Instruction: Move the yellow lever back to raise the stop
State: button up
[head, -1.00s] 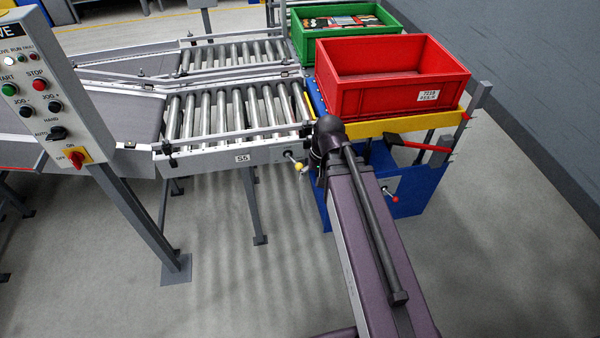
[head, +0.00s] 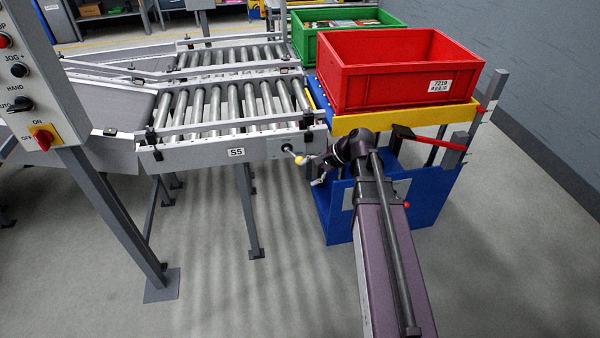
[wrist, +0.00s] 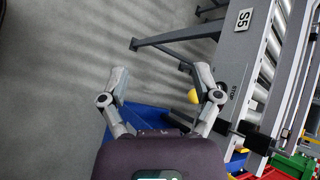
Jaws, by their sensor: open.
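The lever's yellow knob (head: 300,160) sits on a short rod from a plate on the end side rail of the roller conveyor (head: 200,155), right of the S5 label. In the wrist view the yellow knob (wrist: 193,97) shows beside the right finger, on its inner side, partly covered by it. My gripper (head: 318,178) is just right of the knob in the head view, mostly hidden by my wrist. In the wrist view my gripper (wrist: 160,78) has its fingers wide apart with nothing between the tips. I cannot tell whether the finger touches the knob. The stop itself is not clearly visible.
A red crate (head: 375,85) stands on a blue cart with a yellow edge (head: 405,118), close right of the conveyor end. A red-handled lever (head: 438,145) juts from the cart. A green crate (head: 320,22) is behind. A control box (head: 25,90) stands left.

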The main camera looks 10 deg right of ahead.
jog(key=w+d+f+m+t+y+b, duration=0.2)
jog(key=w+d+f+m+y+b, duration=0.25)
jog(key=b, duration=0.55)
jog(key=m+t+y+b, duration=0.2)
jog(key=m+t+b, duration=0.2)
jog(key=m+b, duration=0.55)
send_near(299, 160)
jog(key=s+d+f+n+b, duration=0.1)
jog(key=d+n+b, duration=0.1)
jog(key=d+n, duration=0.15)
jog(key=shift+s+f+m, duration=0.1)
jog(key=shift+f+m, duration=0.05)
jog(key=shift+m, duration=0.3)
jog(key=shift+a, duration=0.2)
jog(key=x, duration=1.3)
jog(key=shift+w, duration=0.4)
jog(key=shift+a, duration=0.1)
grip_shut()
